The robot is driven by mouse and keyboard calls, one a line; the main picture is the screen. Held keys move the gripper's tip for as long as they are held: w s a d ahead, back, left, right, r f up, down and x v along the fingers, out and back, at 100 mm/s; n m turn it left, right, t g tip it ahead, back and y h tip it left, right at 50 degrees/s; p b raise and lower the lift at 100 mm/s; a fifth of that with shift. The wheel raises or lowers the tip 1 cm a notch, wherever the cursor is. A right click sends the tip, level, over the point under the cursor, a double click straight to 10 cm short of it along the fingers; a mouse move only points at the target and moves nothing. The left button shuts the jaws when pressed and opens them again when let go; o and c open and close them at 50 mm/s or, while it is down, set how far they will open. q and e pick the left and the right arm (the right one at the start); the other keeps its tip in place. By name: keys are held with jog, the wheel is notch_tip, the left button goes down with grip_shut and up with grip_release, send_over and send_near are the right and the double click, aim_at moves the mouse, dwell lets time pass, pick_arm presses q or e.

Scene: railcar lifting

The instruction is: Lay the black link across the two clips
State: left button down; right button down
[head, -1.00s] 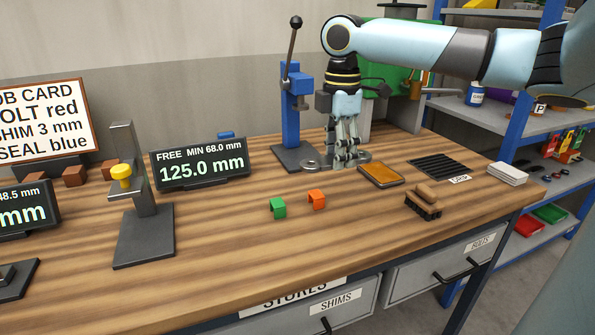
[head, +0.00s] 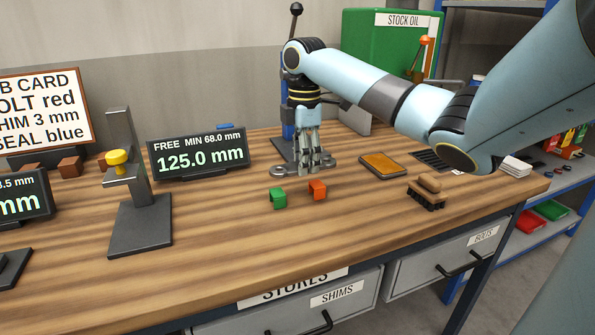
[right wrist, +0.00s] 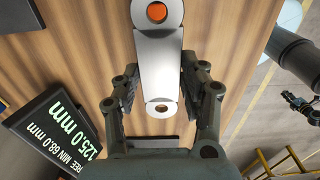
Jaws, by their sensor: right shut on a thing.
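My right gripper (head: 308,168) is shut on the link, a flat bar with an eye at each end. The link (head: 279,171) looks grey in the head view and pale metallic in the right wrist view (right wrist: 158,65), not black. Its middle lies between the fingers (right wrist: 160,88). The green clip (head: 278,198) and the orange clip (head: 317,189) stand side by side on the bench, just in front of the gripper. In the right wrist view, orange shows through the link's upper eye. The link's height above the bench is unclear. My left gripper is not in view.
A display reading 125.0 mm (head: 199,157) stands left of the gripper. A blue lever press (head: 288,120) is behind it. An amber tray (head: 383,165) and a brush (head: 427,194) lie to the right. The bench in front of the clips is clear.

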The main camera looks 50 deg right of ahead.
aim_at(298, 163)
jog(key=shift+w+a+f, duration=0.1)
jog(key=shift+w+f, duration=0.35)
jog(key=shift+w, duration=0.35)
jog(key=shift+f, duration=2.05)
jog(key=shift+f, duration=0.2)
jog(key=c, duration=0.7)
grip_release()
jog(key=shift+s, duration=0.1)
notch_tip(298, 163, up, 12)
jog(key=shift+r, duration=0.25)
